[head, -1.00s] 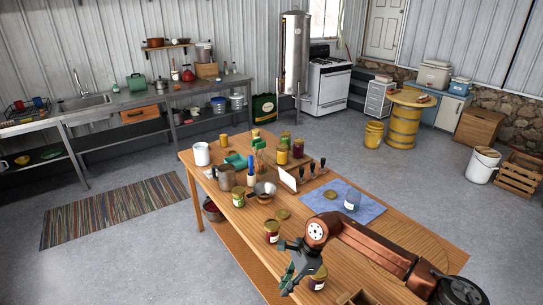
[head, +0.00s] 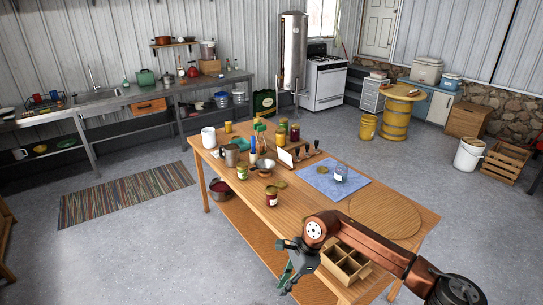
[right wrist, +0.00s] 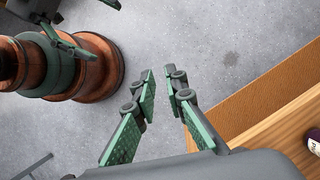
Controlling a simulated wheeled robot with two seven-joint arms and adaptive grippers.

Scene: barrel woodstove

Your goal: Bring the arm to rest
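My right gripper (head: 287,277) hangs at the near side of the wooden table, low in the head view, with its copper arm (head: 365,247) reaching in from the right. In the right wrist view its two green-padded fingers (right wrist: 159,72) stand apart with nothing between them, over grey floor. The table edge (right wrist: 265,135) lies to their right. Another green-and-grey gripper, my left (right wrist: 100,28), shows at the upper left of the right wrist view, its fingers spread and empty. The head view does not show it.
The wooden table (head: 235,184) bears several jars, a blue mat (head: 322,182), a round board (head: 385,213) and a divided box (head: 345,262) close to my right arm. A labelled jar (right wrist: 314,142) stands near the table edge. Open floor lies left of the table.

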